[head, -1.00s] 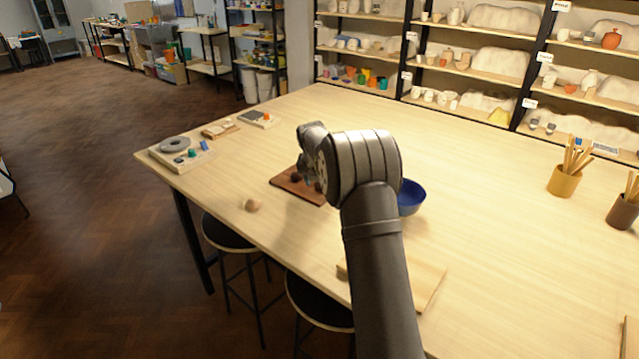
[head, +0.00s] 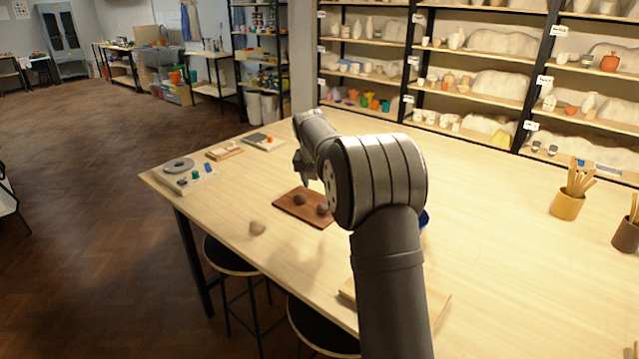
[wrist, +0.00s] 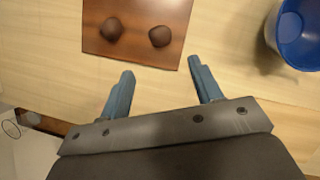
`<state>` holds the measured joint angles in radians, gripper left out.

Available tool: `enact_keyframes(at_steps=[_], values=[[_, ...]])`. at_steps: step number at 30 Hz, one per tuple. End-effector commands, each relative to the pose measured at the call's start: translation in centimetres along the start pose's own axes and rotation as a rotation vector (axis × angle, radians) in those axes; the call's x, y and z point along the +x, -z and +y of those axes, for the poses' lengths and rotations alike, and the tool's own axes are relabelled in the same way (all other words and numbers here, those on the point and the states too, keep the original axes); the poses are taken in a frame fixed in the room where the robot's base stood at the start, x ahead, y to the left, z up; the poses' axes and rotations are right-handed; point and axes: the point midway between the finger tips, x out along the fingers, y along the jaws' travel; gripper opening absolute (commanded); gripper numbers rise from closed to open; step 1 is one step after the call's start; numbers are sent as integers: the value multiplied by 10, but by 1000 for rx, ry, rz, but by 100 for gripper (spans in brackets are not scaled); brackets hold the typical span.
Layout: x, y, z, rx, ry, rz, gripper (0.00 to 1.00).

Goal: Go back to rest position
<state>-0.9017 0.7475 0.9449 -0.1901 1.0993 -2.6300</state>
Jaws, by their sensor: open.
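My gripper (wrist: 161,88) is open and empty in the wrist view, its two blue-grey fingers spread apart above the table. In the head view my gripper (head: 302,166) is partly hidden by my arm, above the table behind the brown board. The brown board (head: 288,204) lies on the table with two dark brown balls on it, one ball (head: 299,200) beside the other (head: 322,209). In the wrist view the board (wrist: 137,45) is ahead of the fingers, with the balls (wrist: 110,30) and (wrist: 160,36) clear of them.
A blue bowl (wrist: 301,34) stands to the right in the wrist view, mostly hidden by my arm in the head view. A lighter brown ball (head: 257,228) lies near the table's left edge. Pots of tools (head: 567,206) stand at right. The table's middle right is clear.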

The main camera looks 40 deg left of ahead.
Motion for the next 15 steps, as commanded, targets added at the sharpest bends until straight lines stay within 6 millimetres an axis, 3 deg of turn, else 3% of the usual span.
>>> enact_keyframes(at_steps=[8,15], values=[[18,0,0,0,1,2,59],[64,1,0,0,2,3,59]])
